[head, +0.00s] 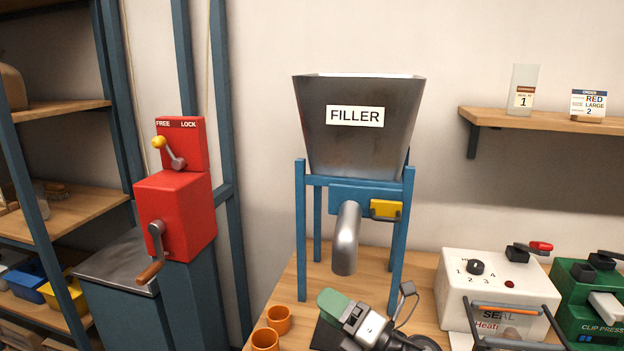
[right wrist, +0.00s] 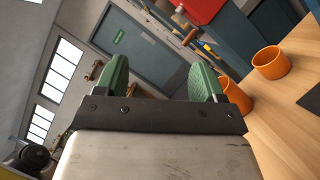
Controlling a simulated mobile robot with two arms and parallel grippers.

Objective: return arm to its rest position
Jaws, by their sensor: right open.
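My right gripper (head: 333,303) shows at the bottom middle of the head view, with green finger pads, above the wooden table (head: 282,291) and in front of the filler stand. In the right wrist view its two green fingers (right wrist: 160,84) stand apart with nothing between them. Two orange cups are close to its left in the head view: one cup (head: 279,319) behind and one (head: 265,340) nearer the bottom edge. My left gripper is in neither view.
The filler hopper (head: 355,150) has a metal spout (head: 346,238) above my right gripper. A heat sealer (head: 480,268) and a green clip press (head: 600,285) stand to the right. A red crank box (head: 176,215) stands left. Beyond my fingers, the wrist view shows a door (right wrist: 140,50).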

